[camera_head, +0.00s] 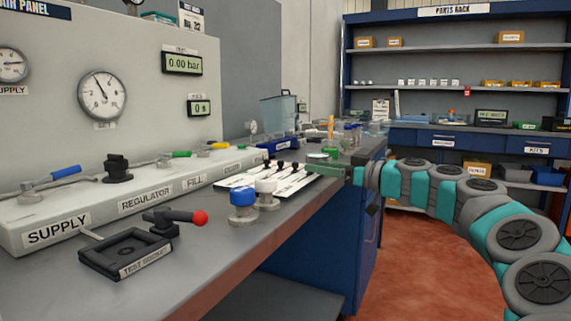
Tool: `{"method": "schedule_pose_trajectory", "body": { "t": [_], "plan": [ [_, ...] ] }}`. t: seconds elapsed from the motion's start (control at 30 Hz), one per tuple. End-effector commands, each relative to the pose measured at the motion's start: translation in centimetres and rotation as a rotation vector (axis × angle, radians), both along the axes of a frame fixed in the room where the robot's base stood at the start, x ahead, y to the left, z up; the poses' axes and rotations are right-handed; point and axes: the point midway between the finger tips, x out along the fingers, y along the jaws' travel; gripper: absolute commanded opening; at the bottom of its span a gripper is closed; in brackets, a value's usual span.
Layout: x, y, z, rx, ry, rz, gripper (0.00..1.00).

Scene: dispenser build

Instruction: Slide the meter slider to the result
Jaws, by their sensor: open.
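A white meter board (240,182) lies on the workbench, with dark lines or slots and several small black knobs (281,165) towards its far side. The print on it is too small to read, and I cannot tell which knob is the meter slider. My gripper (314,168) reaches in from the right, low over the bench at the right end of the board. It is open, and I see nothing held in it. Its fingertips are small here, and I cannot tell whether they touch a knob.
A black test socket (125,253) with a red-knobbed lever is nearer. The air panel display (183,63) reads 0.00 bar. Containers crowd the bench behind my gripper.

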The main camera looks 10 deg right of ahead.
Motion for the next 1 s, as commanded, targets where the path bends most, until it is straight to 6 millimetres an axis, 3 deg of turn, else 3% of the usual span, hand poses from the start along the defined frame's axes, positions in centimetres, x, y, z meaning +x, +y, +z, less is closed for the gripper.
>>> {"method": "schedule_pose_trajectory", "body": {
  "t": [0.5,0.93,1.0],
  "plan": [
    [4.7,4.8,0.0,-0.001,0.003,0.003,0.53],
    [5.4,5.5,-0.1,0.0,0.001,0.001,0.53],
    [5.4,5.5,-0.1,0.0,0.001,0.001,0.45]
  ]
}}
